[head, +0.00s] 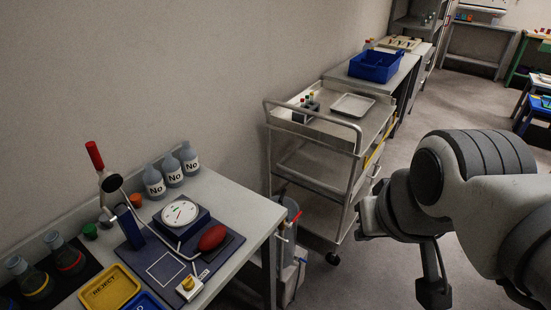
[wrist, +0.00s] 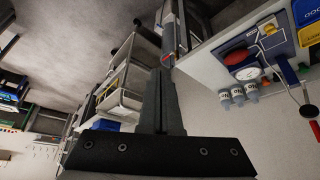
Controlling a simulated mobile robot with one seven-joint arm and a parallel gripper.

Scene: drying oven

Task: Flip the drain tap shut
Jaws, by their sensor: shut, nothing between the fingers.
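A grey upright unit (head: 285,245) stands on the floor between the table and the trolley. A small red lever (head: 297,216) sticks out near its top; I take this for the drain tap. Whether it is open or shut is too small to tell. In the wrist view the red lever (wrist: 167,59) shows just beyond the fingertips, near the picture's upper middle. My gripper (wrist: 163,84) is shut and empty, its fingers pointing toward the lever. They look apart from it, but the gap is hard to judge. In the head view my arm is on the right and the fingertips are not clear.
The table (head: 225,185) left of the unit holds bottles, a round dial (head: 180,213), a red oval object (head: 212,238) and a yellow tray (head: 110,290). A metal trolley (head: 315,165) stands close on the unit's right.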

